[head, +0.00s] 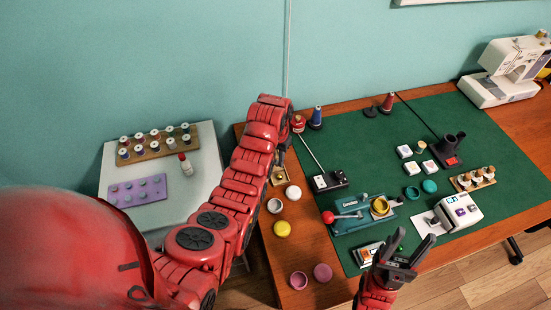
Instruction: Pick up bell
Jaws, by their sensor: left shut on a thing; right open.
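My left gripper (281,160) is at the left edge of the desk, at the end of the bent red arm, pointing down. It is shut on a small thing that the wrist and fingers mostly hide. I cannot make out the bell clearly anywhere in view. My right gripper (403,251) is open and empty, fingers up, over the front edge of the green mat (375,150).
A teal press with a red-knobbed lever (345,216) stands on the mat. Lids and cups, such as a yellow lid (282,229), lie along the desk's left side. Thread cones (316,118) stand behind. A sewing machine (512,70) is at the back right. A white side table (205,190) holds spools.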

